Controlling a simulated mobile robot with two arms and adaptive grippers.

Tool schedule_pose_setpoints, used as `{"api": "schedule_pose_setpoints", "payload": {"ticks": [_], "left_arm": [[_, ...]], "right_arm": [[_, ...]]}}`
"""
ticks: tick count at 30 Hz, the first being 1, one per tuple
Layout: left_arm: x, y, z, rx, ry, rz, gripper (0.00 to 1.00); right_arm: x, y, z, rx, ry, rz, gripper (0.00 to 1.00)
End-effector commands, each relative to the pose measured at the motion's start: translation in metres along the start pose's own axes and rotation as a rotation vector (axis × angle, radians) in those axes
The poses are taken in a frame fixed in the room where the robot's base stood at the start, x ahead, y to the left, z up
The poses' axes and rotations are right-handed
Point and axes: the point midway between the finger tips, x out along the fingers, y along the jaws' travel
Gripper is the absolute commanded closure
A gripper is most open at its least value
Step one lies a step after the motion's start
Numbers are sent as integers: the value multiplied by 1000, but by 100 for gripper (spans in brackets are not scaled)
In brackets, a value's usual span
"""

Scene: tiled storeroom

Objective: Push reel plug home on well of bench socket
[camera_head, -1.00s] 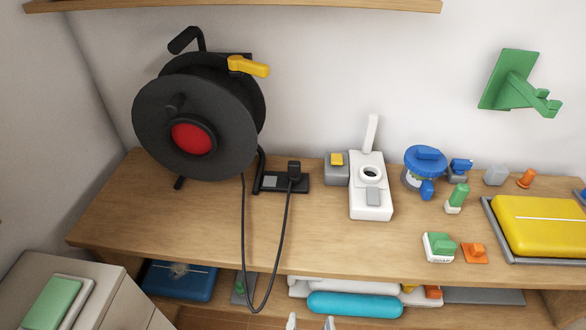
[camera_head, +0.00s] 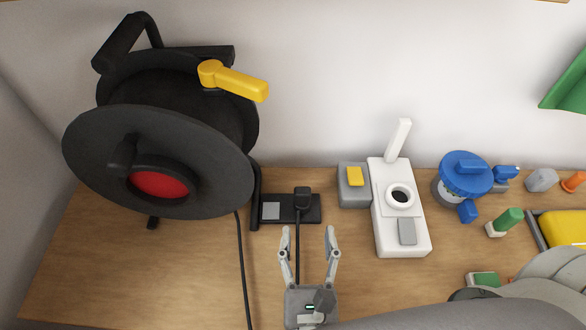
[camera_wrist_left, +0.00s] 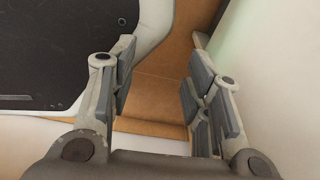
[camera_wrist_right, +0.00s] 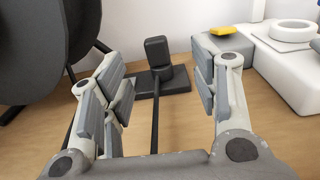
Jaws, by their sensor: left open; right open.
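The black reel plug (camera_head: 302,198) stands upright on the black bench socket (camera_head: 284,209), at its right part. From this view I cannot tell how deep it sits. Its cable runs down toward my right gripper (camera_head: 310,232), which is open and empty in front of the plug, apart from it. In the right wrist view the plug (camera_wrist_right: 158,52) stands ahead between the open fingers (camera_wrist_right: 163,85), on the socket plate (camera_wrist_right: 174,84). My left gripper (camera_wrist_left: 158,85) is open and empty in the left wrist view; it does not show in the head view.
The black cable reel (camera_head: 165,140) with a yellow handle (camera_head: 233,81) stands left of the socket. A grey box with a yellow button (camera_head: 354,189) and a white device (camera_head: 399,210) stand to the right.

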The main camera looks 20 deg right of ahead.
Motion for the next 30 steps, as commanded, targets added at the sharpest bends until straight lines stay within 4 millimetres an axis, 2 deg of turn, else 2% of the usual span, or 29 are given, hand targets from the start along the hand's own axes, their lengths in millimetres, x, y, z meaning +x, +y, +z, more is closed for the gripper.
{"api": "schedule_pose_setpoints", "payload": {"ticks": [4,9,12,17,24,30], "left_arm": [[-3,3,19,-1,-27,3,55],[-10,7,47,-1,-70,8,55],[-12,7,52,-1,-78,9,55],[-14,6,47,0,-69,7,55],[-19,2,22,0,-31,3,55],[-21,2,22,1,-34,3,55]], "right_arm": [[10,0,1,-2,-1,-2,45],[38,0,1,0,-2,-2,45],[50,1,0,-1,-1,-1,45],[61,2,-1,1,0,-1,45],[95,7,-4,0,-1,-2,45],[108,6,-6,-1,1,0,45]]}}
